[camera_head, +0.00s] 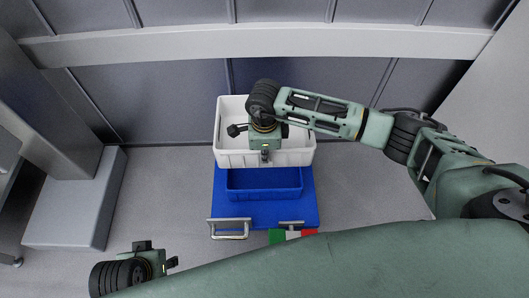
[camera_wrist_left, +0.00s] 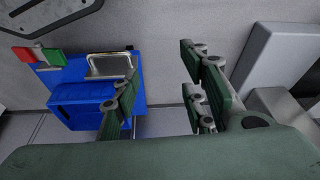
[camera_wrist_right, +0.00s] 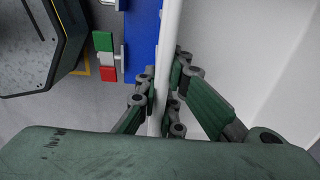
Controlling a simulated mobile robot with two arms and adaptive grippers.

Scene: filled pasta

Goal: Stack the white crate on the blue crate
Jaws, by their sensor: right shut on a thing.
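The white crate (camera_head: 235,160) is an open box in the middle of the head view, and it looks empty. My right gripper (camera_head: 265,156) is shut on its near wall, and that pinched wall also shows in the right wrist view (camera_wrist_right: 170,30). The blue crate (camera_head: 265,192) shows just below the white crate in the head view. The white crate overlaps and hides its far part. I cannot tell whether the crates touch. My left gripper (camera_head: 172,263) is open and empty at the lower left; its spread fingers show in the left wrist view (camera_wrist_left: 160,90).
A blue base (camera_head: 310,205) surrounds the blue crate, with a metal handle (camera_head: 229,229) and a green, white and red piece (camera_head: 291,236) at its near edge. A grey wall with a rail (camera_head: 160,43) stands behind. A grey block (camera_head: 75,200) stands left. Floor between is clear.

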